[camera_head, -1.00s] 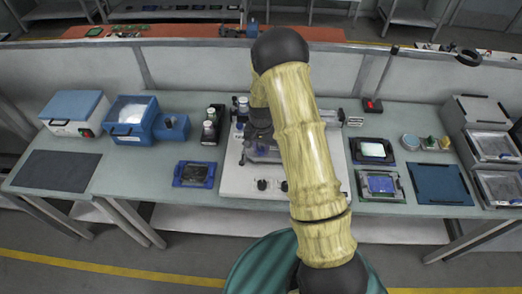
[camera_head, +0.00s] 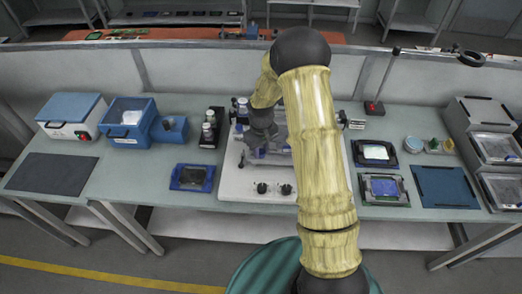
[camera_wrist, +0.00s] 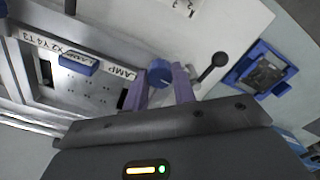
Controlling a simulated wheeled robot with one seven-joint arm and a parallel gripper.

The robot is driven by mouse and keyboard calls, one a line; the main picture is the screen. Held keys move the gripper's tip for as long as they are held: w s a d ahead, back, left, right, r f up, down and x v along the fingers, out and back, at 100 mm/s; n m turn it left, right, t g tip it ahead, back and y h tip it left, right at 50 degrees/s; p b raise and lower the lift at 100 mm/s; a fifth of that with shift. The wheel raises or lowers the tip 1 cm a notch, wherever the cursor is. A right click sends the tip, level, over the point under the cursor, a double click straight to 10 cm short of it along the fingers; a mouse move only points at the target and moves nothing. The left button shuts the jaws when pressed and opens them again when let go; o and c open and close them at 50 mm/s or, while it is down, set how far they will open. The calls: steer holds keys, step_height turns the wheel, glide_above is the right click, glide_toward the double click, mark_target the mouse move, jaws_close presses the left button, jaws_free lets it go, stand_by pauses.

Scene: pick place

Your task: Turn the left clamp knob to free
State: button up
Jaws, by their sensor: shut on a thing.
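In the wrist view the blue clamp knob (camera_wrist: 160,72) is between the two purple fingers of my gripper (camera_wrist: 162,86), which are shut on it. It is at the end of the fixture nearer the blue board holder. A second blue clamp knob (camera_wrist: 80,63) is on the metal fixture (camera_wrist: 98,82), next to a label strip (camera_wrist: 48,43). In the head view my wrist is low over the white base plate (camera_head: 231,180), and my forearm hides its right part. The fingertips are too small there to make out. The knob's turn angle cannot be told.
A black ball-ended lever (camera_wrist: 213,66) stands close to the fingers. The blue board holder (camera_head: 192,178) lies left of the plate, and a dark bottle rack (camera_head: 212,128) stands behind it. Two dark knobs (camera_head: 274,189) are at the plate's front. The dark mat (camera_head: 53,174) is empty.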

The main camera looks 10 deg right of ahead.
mark_target(261, 151)
steer(key=shift+n, duration=0.6)
steer(key=shift+r, duration=0.1)
steer(key=o, duration=1)
step_height(261, 151, up, 17)
steer(key=b, duration=0.3)
steer(key=shift+r, duration=0.15)
